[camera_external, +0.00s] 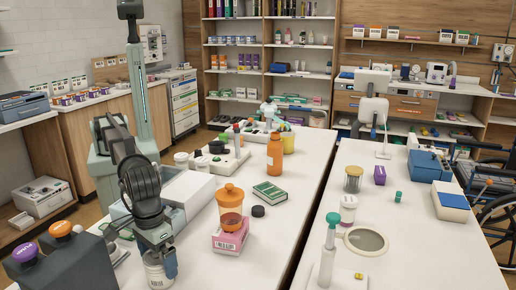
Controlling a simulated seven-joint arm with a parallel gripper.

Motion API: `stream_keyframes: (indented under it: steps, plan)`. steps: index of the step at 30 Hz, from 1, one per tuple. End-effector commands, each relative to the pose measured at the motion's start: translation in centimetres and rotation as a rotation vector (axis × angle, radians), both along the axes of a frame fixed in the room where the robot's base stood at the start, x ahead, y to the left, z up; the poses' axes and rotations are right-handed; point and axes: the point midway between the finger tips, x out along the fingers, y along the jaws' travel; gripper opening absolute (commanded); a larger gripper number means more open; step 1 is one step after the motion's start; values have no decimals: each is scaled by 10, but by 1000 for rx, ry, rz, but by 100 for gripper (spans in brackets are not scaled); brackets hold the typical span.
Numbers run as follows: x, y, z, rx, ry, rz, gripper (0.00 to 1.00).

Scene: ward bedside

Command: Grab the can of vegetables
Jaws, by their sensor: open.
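A whitish can with dark print (156,275) stands near the front left of the long white table. It is the likely can of vegetables, but its label is too small to read. My gripper (158,259) points down right over it, with one finger showing beside the can's upper right side. The jaws are open. The gripper hides the can's top, and I cannot tell whether the fingers touch it.
A pink box (230,240) with an orange-lidded jar (230,208) on it stands right of the can. A dark box (75,262) with purple and orange knobs stands left. Behind are a pale grey bin (190,190), a green book (270,192) and an orange bottle (274,155).

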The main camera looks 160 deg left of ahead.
Motion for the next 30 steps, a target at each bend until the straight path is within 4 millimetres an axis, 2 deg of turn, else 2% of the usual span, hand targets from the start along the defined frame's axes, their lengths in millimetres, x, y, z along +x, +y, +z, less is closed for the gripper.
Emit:
stream_keyframes:
  steps: [3,10,30]
  plan:
    - [-1,0,-9,0,1,-1,100]
    - [0,0,-10,0,0,-1,98]
    - [0,0,-9,0,0,-1,34]
